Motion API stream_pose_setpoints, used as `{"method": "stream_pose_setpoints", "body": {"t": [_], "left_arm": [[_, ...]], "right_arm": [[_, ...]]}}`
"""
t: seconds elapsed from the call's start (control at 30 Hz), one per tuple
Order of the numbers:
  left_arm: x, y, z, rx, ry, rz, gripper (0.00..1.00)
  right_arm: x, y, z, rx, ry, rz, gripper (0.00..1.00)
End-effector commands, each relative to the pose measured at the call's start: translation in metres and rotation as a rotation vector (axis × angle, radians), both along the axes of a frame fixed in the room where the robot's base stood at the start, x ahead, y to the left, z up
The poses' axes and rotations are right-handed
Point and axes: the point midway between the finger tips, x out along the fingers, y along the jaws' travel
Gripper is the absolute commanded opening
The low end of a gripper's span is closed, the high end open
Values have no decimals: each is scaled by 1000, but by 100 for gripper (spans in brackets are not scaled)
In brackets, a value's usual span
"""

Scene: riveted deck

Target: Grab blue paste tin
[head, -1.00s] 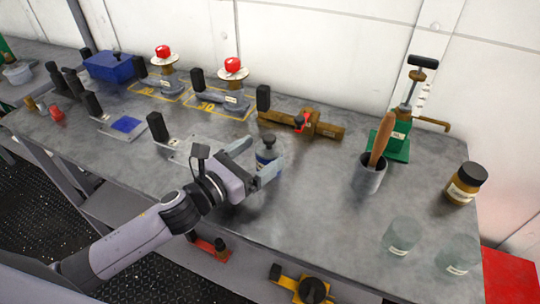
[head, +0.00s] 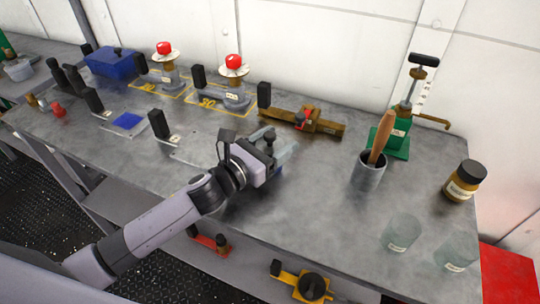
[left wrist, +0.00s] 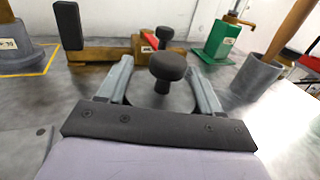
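The fingers (left wrist: 163,88) look spread, and I cannot make out firm contact. The tin's lower body is hidden by the gripper. My right gripper is not in view.
A brown clamp-like fixture (head: 303,122) lies just behind the tin. A grey cup with a wooden handle (head: 368,172), a green pump (head: 397,139), an amber jar (head: 465,181) and two translucent jars (head: 401,233) stand to the right. The bench's front middle is clear.

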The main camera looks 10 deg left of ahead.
Motion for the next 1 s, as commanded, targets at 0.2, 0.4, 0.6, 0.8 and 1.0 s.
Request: {"method": "stream_pose_setpoints", "body": {"t": [0.2, 0.4, 0.6, 0.8, 1.0], "left_arm": [[0, 0, 2, 0, -2, -1, 26], [0, 0, 16, 1, -5, -1, 26], [1, 0, 52, 2, -8, -2, 26], [0, 0, 102, 2, -9, -3, 26], [0, 0, 145, 1, -9, -1, 26]], "right_arm": [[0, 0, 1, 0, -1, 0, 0], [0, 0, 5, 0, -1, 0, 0], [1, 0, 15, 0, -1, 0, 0], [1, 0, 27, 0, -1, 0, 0], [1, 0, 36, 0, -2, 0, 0]]}}
